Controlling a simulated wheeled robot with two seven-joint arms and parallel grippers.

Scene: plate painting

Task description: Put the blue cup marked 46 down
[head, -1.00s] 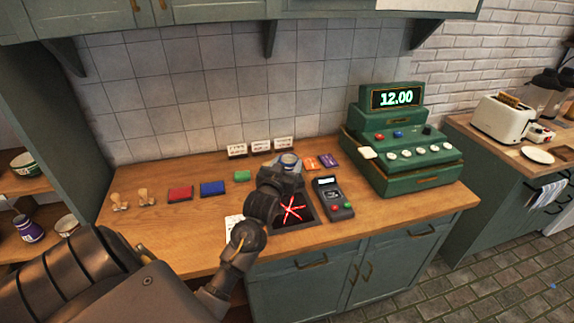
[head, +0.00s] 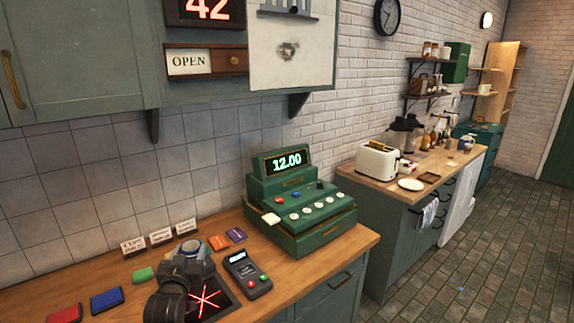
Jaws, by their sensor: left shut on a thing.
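The blue cup (head: 192,246) shows only its upper part behind my left gripper (head: 190,262). The gripper is shut on it. The number on the cup cannot be read. The cup and gripper are over the wooden counter (head: 345,245), at the back edge of a dark scanner plate with a red star of light (head: 208,301). Whether the cup's base touches anything is hidden by the gripper. My right gripper is not in view.
A card terminal (head: 246,274) and green cash register (head: 302,205) stand to the right. Orange (head: 218,243) and purple (head: 236,235) cards lie behind. Red (head: 65,314), blue (head: 107,300) and green (head: 144,274) pads lie left. Small signs (head: 160,236) stand at the wall.

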